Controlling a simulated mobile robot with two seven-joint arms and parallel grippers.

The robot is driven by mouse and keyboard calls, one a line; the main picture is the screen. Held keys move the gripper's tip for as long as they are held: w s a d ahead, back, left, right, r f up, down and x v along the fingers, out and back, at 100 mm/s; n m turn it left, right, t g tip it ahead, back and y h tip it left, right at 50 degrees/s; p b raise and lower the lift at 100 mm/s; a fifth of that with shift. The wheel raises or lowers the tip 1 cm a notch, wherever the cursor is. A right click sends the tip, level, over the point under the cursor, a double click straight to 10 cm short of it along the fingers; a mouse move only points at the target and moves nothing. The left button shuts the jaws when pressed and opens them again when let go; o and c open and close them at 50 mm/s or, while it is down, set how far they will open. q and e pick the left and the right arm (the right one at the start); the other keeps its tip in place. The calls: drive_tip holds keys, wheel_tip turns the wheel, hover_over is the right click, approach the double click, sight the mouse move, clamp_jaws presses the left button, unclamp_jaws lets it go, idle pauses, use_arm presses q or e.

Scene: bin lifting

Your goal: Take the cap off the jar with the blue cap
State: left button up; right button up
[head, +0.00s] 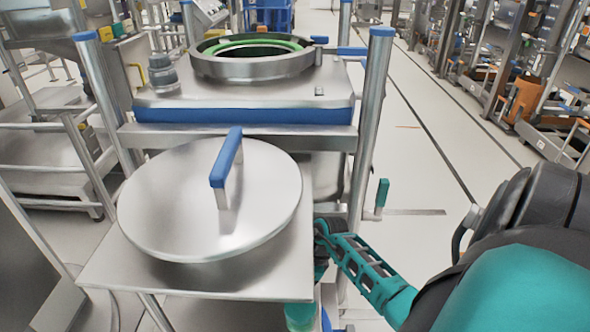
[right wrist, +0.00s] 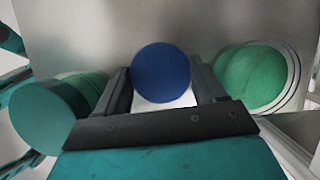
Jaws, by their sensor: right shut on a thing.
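In the right wrist view, a round blue cap (right wrist: 160,72) sits between the two dark fingers of my right gripper (right wrist: 162,82). The fingers are shut on it from both sides. A strip of white shows just below the cap; the rest of the jar is hidden. In the head view, my right arm reaches in from the right to the side of the metal table, and the blue-capped jar cannot be made out there. My left gripper is in neither view.
Green round-ended things stand left (right wrist: 90,88) and right (right wrist: 258,78) of the right gripper. In the head view, a metal table (head: 110,268) carries a large round lid (head: 180,195) with a blue handle (head: 227,160). Open floor (head: 440,165) lies to the right.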

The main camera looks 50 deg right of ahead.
drive_tip(key=o, duration=0.9)
drive_tip(key=shift+f, duration=0.1)
drive_tip(key=shift+d+r, duration=0.1)
drive_tip(key=shift+r, duration=0.3)
drive_tip(key=p+v, duration=0.2)
drive_tip(key=v, duration=0.4)
drive_tip(key=shift+s+r, duration=0.15)
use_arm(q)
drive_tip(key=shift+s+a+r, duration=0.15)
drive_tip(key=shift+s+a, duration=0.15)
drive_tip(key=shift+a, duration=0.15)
use_arm(e)
drive_tip(key=shift+d+r, duration=0.1)
drive_tip(key=shift+r, duration=0.2)
drive_tip(key=shift+s, duration=0.1)
